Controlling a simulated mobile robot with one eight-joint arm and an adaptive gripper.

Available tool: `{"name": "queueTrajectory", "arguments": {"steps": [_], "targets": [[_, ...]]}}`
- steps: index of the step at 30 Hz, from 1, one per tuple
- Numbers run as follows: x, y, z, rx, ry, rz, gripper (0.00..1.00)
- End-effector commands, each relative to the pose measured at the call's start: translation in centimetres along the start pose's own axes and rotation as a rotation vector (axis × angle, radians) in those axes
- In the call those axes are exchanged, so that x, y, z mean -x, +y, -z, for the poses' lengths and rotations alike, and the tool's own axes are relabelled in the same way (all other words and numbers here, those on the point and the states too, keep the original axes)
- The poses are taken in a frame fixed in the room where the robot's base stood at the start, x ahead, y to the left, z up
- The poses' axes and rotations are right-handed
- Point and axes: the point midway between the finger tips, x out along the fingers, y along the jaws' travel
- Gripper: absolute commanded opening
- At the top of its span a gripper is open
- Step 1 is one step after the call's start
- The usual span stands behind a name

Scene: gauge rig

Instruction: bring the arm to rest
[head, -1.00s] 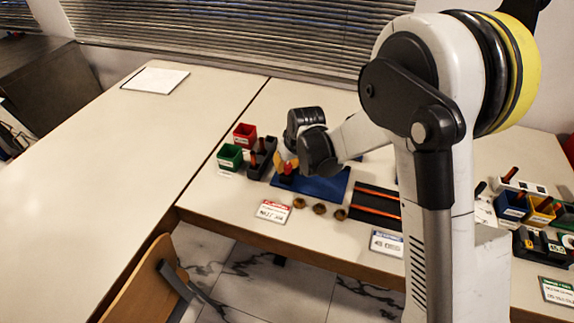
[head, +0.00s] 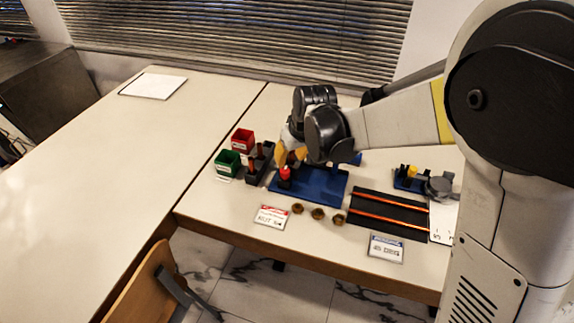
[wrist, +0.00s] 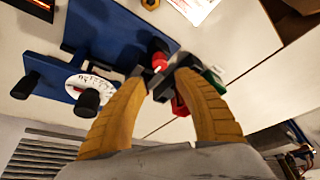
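My arm (head: 400,120) reaches from the right side of the head view to the table. My gripper (head: 286,157) points down over the left part of a blue fixture plate (head: 325,186). Its two yellow fingers also show in the wrist view (wrist: 160,76), spread with a gap between the tips, and I see nothing held. A red-topped piece (head: 285,173) stands on the plate just below the fingertips. Its red part also shows in the wrist view (wrist: 160,60) beyond the gap. Whether the fingers touch it I cannot tell. A white dial (wrist: 90,87) sits on the blue fixture in the wrist view.
A red bin (head: 243,140), a green bin (head: 228,163) and a dark rack (head: 258,165) stand left of the plate. Brass nuts (head: 318,213) and a red-headed card (head: 271,217) lie in front. A black mat (head: 385,215) with orange strips lies right. The left table is mostly clear.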

Motion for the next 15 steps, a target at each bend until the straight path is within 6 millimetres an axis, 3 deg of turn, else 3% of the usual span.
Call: {"name": "queueTrajectory", "arguments": {"steps": [6,15], "targets": [[2.4,0.0,0.0,0.000,0.000,0.000,0.37],[2.6,0.0,0.0,0.001,0.000,0.000,0.37]]}}
